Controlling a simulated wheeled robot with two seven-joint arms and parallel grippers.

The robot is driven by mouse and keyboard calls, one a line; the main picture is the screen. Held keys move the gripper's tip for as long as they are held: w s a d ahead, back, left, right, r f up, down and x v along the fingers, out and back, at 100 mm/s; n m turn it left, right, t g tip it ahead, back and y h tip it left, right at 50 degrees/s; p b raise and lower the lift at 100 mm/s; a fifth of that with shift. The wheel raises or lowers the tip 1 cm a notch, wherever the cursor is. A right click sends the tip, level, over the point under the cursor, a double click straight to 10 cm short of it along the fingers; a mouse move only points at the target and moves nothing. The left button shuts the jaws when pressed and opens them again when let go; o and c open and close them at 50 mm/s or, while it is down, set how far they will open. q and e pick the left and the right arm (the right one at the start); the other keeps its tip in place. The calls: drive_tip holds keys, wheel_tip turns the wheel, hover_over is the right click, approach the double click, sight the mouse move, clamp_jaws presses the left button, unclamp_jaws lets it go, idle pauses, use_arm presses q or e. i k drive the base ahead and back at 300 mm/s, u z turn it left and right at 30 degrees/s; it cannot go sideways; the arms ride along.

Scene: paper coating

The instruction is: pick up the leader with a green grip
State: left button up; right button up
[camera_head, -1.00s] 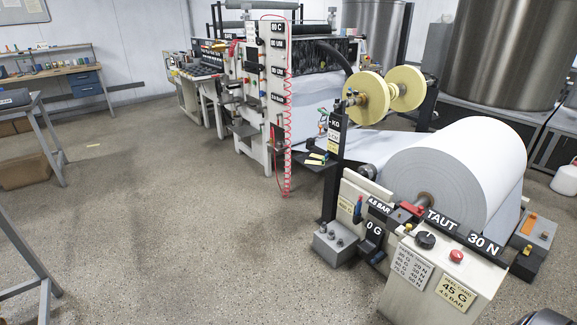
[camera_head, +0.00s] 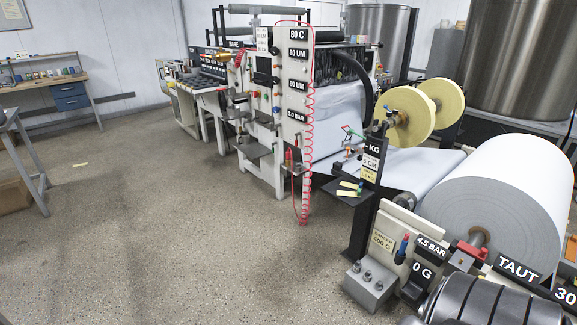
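On a small black shelf (camera_head: 334,189) beside the label post lie pale yellow strips (camera_head: 347,184), with a small green piece at the right end. These may be leaders, but they are too small to tell for sure. A thin red and green item (camera_head: 352,132) shows just above and behind the shelf; its form is unclear.
The coating machine (camera_head: 300,110) stands behind, with a coiled red hose (camera_head: 309,130) hanging at its front. A large white paper roll (camera_head: 505,195) and a control stand (camera_head: 390,240) are at right. A grey block (camera_head: 369,285) sits low in front.

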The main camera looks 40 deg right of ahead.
sight(355, 194)
drive_tip(key=u, duration=0.1)
drive_tip(key=i, duration=2.35)
drive_tip(key=z, duration=0.6)
drive_tip(key=i, duration=1.15)
drive_tip(key=z, duration=1.7)
drive_tip(key=i, duration=1)
drive_tip(key=z, duration=0.85)
